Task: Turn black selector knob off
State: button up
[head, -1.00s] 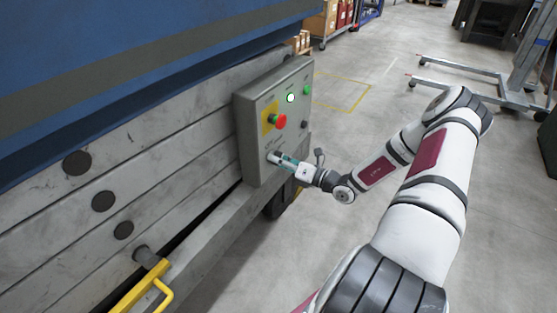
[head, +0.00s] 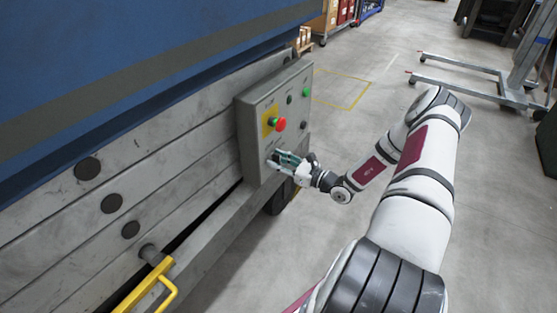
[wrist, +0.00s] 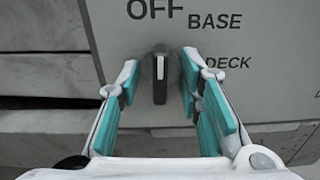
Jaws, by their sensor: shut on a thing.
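The black selector knob (wrist: 160,74) is on the grey control panel (head: 249,137). In the wrist view its white pointer line stands upright, toward the printed OFF; BASE and DECK are printed to the right. My gripper (wrist: 160,82) has a teal-padded finger on each side of the knob and is shut on it, though the exact contact is hard to judge at this angle. In the head view my gripper (head: 277,160) is at the lower part of the panel and hides the knob.
A red emergency button (head: 279,124) on a yellow plate sits above my gripper. A green button (head: 306,92), a dark lamp (head: 290,99) and a black button (head: 303,125) are nearby. A yellow handle (head: 150,287) is at lower left.

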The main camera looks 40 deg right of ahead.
jog(key=shift+f+n, duration=0.1)
jog(key=shift+n, duration=0.3)
jog(key=o, duration=1.2)
jog(key=shift+c, duration=0.2)
jog(key=v, duration=1.2)
